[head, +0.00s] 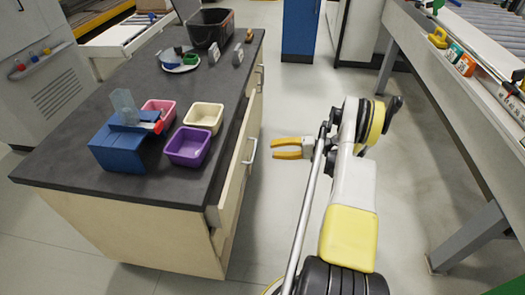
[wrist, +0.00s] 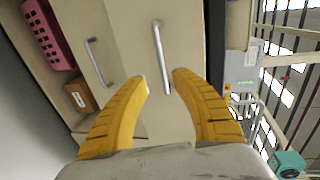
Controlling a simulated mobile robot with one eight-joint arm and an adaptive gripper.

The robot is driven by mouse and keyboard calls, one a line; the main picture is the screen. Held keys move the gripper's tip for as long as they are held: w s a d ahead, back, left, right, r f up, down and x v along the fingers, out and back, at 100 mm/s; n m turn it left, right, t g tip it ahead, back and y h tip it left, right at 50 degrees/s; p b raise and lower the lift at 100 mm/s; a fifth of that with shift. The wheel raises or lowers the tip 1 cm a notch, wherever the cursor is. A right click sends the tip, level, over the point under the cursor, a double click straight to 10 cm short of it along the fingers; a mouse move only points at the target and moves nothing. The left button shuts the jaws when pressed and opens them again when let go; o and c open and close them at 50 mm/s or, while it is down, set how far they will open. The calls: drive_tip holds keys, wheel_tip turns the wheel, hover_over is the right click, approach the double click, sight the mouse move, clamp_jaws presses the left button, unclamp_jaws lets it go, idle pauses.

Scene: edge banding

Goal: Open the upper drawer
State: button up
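The upper drawer (head: 232,180) is in the side of the cabinet, below the dark countertop. My gripper (head: 273,149) has yellow fingers, spread apart and empty, pointing at the handle with a gap between. In the tilted wrist view, the upper handle (wrist: 160,58) shows beyond and between the fingertips (wrist: 160,78). A second, lower handle (wrist: 98,62) lies to its left.
Bins, including a purple one (head: 188,146), and a blue holder (head: 125,148) stand on the countertop (head: 80,110). The wrist view shows a pink basket (wrist: 48,35) and a brown box (wrist: 80,96) below the drawers. A conveyor bench (head: 455,70) stands right; floor between is clear.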

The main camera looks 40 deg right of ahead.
drive_tip(key=v, duration=0.5)
drive_tip(key=shift+w, duration=0.1)
drive_tip(key=c, duration=0.4)
drive_tip(key=shift+w+a+r+n, duration=0.1)
drive_tip(key=shift+w+r+n, duration=0.1)
drive_tip(key=shift+w+n, duration=0.1)
clamp_jaws()
drive_tip(key=n+g+h+p, duration=0.4)
drive_tip(key=n+g, duration=0.2)
drive_tip(key=n, duration=1.1)
approach(246, 147)
drive_tip(key=b+x, duration=0.2)
drive_tip(key=x, duration=0.1)
drive_tip(key=b+x, duration=0.2)
drive_tip(key=x, duration=0.1)
drive_tip(key=shift+a, duration=0.5)
